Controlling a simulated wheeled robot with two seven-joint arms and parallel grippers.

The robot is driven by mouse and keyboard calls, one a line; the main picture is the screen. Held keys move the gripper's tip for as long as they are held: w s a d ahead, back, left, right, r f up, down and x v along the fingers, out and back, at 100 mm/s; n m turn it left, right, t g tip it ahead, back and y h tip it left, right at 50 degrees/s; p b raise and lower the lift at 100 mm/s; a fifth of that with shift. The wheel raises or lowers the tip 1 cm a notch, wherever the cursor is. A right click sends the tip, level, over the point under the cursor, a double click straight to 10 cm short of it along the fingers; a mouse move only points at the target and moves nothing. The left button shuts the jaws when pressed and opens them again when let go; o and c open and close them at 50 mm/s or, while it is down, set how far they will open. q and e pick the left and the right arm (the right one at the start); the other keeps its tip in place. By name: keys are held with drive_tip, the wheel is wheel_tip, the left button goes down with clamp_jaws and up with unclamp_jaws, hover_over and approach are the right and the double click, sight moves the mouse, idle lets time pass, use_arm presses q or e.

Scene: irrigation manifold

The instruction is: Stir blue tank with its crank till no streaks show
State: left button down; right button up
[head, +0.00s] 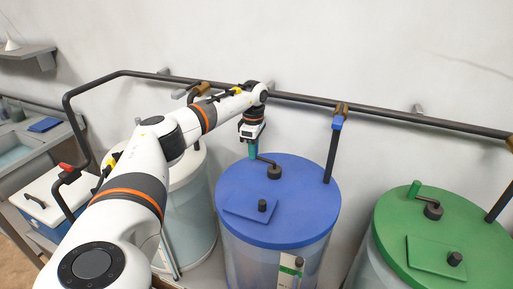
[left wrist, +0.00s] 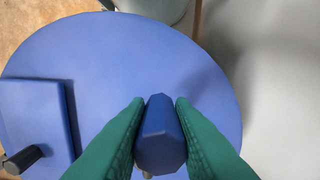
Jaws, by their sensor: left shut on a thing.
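The blue tank stands in the middle of the head view, with a flat blue lid (head: 300,215) and a pale translucent wall (head: 250,262). Its crank has a dark hub (head: 274,172) near the back of the lid and a short bent arm. My left gripper (head: 253,154) reaches down over the lid's back left. In the left wrist view its green fingers (left wrist: 159,125) are shut on the blue crank handle (left wrist: 162,140), one on each side. The fingers hide the handle in the head view. I cannot make out clear streaks through the wall. My right gripper is out of view.
A green-lidded tank (head: 440,225) with its own crank stands at right, a white-lidded tank (head: 188,165) at left. A dark pipe (head: 380,112) runs along the wall behind, with a downpipe (head: 332,158) at the blue lid. A raised hatch (head: 250,207) with a knob sits on the lid.

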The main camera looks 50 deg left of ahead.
use_arm(q)
drive_tip(key=c, duration=1.3)
unclamp_jaws()
drive_tip(key=shift+o, duration=0.2)
wheel_tip(320, 180, up, 11)
drive_tip(key=b, duration=0.3)
drive_tip(key=shift+f, duration=0.15)
drive_tip(key=shift+r, duration=0.65)
